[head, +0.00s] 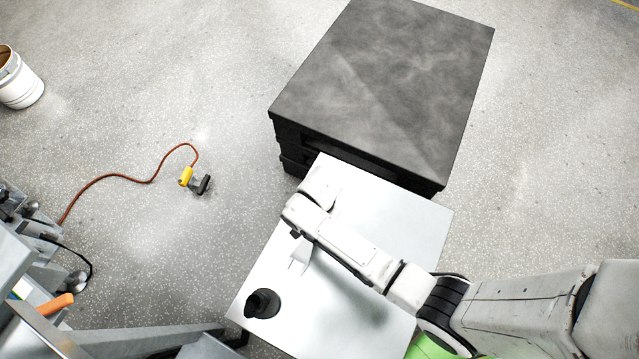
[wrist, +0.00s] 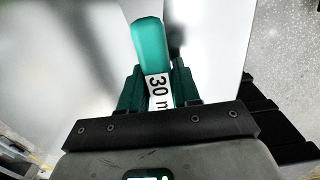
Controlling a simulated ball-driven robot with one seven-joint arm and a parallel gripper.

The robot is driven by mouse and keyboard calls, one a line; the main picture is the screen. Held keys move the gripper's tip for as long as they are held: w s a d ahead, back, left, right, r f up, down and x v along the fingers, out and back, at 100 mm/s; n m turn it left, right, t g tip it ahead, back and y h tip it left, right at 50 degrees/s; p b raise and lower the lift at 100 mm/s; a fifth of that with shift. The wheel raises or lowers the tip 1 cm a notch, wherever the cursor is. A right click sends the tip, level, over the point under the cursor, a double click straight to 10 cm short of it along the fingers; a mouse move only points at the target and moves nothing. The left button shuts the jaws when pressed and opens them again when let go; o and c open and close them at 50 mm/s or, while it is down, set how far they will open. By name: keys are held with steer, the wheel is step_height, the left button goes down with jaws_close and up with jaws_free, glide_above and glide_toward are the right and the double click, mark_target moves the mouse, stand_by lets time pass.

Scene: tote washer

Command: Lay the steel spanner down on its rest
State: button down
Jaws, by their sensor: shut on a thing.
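My gripper (wrist: 157,82) is shut on a long teal-handled thing (wrist: 150,42) in the wrist view. A white label on it reads "30 m", the rest cut off by the gripper; I take it to be the spanner. No bare steel of it shows clearly. In the head view, my arm reaches over a pale sheet-like table (head: 400,215), and the gripper there is mostly hidden by my wrist. A small pale pointed shape (head: 300,260) shows below the wrist; I cannot tell whether it is the spanner's end. I cannot make out the rest with certainty.
A black round-based object (head: 263,303) stands at the table's near left. A large dark block (head: 390,80) adjoins the table's far side. A yellow-and-black connector (head: 187,177) on a red cable lies on the floor. A white bucket (head: 18,80) stands far left.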

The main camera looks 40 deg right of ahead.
steer(key=shift+c, duration=0.8)
jaws_free()
steer(key=shift+r, duration=0.1)
steer(key=shift+d+r+p, duration=0.1)
steer(key=shift+r+p, duration=4.35)
steer(key=shift+p, duration=0.3)
steer(key=s+d+r+n+p, duration=0.1)
steer(key=s+d+r+n, duration=0.1)
steer(key=s+r+n, duration=0.2)
steer(key=s+d+r+n+p, duration=0.1)
steer(key=s+d+r+n, duration=0.2)
steer(key=r, duration=0.8)
steer(key=s+d+r+n+t+p, duration=0.1)
steer(key=s+d+r+n, duration=0.1)
steer(key=s+r+n, duration=0.4)
steer(key=shift+s+d+r+p, duration=0.3)
steer(key=shift+s+r+p, duration=0.15)
steer(key=shift+r, duration=0.3)
